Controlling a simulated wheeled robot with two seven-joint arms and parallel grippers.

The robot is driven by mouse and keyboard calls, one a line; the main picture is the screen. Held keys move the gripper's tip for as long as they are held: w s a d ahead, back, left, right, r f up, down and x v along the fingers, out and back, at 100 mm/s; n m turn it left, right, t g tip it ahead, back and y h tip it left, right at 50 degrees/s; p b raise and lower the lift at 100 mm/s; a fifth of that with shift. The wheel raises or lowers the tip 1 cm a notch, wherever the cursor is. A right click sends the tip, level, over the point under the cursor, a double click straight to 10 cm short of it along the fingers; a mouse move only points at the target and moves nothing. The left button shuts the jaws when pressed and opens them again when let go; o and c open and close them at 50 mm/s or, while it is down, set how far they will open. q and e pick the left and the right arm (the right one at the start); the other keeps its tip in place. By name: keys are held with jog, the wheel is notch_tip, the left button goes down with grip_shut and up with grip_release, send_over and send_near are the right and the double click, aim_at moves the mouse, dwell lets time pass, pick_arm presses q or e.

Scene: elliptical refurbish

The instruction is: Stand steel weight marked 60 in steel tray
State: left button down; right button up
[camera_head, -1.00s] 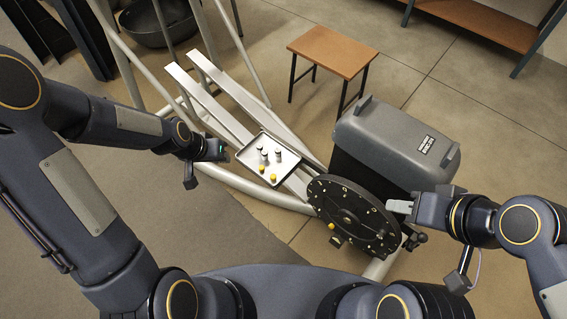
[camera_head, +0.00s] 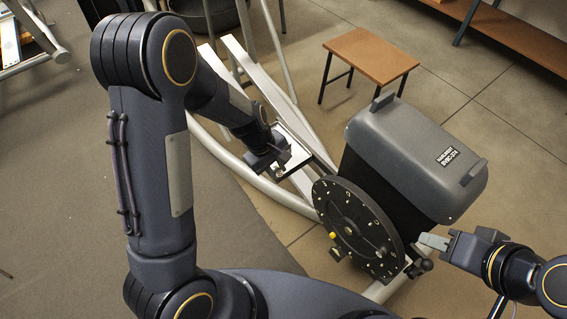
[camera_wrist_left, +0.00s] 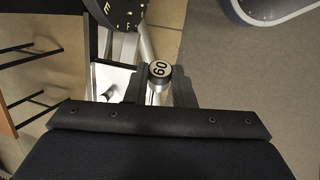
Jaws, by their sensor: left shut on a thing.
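The steel weight marked 60 (camera_wrist_left: 160,71) is a short cylinder with a pale numbered top and dark rim. In the left wrist view it stands between the fingers of my left gripper (camera_wrist_left: 157,88), which is shut on it. In the head view my left gripper (camera_head: 277,160) is over the near left part of the steel tray (camera_head: 294,137), and it hides much of the tray and its contents. I cannot tell whether the weight touches the tray. My right gripper (camera_head: 434,241) is beside the black disc, its finger opening unclear.
Silver rails (camera_head: 252,72) run under the tray. A small wooden table (camera_head: 371,55) stands behind. Open floor lies to the left.

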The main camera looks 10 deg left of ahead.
pick_arm(q)
jog(key=f+n+b, duration=0.1)
jog(key=n+h+b, duration=0.1)
jog(key=n, duration=0.1)
jog(key=shift+w+d+f+n+h, duration=0.1)
jog(key=shift+w+f+n+h, duration=0.1)
jog(key=shift+f+n+h, duration=0.15)
jog(key=w+a+f+n+t+b, duration=0.2)
jog(key=a+n+t+b, duration=0.85)
jog(key=n, duration=0.65)
jog(key=shift+t, duration=0.55)
jog(key=b+x, duration=0.2)
jog(key=x, duration=0.3)
jog(key=s+d+f+b+x, duration=0.1)
jog(key=b+x, duration=0.2)
jog(key=x, duration=0.3)
jog(key=f+b+x, duration=0.1)
jog(key=b+x, duration=0.2)
jog(key=x, duration=0.2)
jog(key=shift+s+d+f, duration=0.25)
jog(key=shift+f, duration=0.1)
jog(key=shift+w+f+b, duration=0.15)
jog(key=shift+f+b, duration=0.1)
jog(key=shift+b, duration=0.1)
notch_tip(320, 180, down, 3)
jog(key=shift+w+d+f+b, duration=0.15)
jog(key=shift+f+b, duration=0.1)
jog(key=shift+b, duration=0.9)
jog(key=shift+r, duration=0.1)
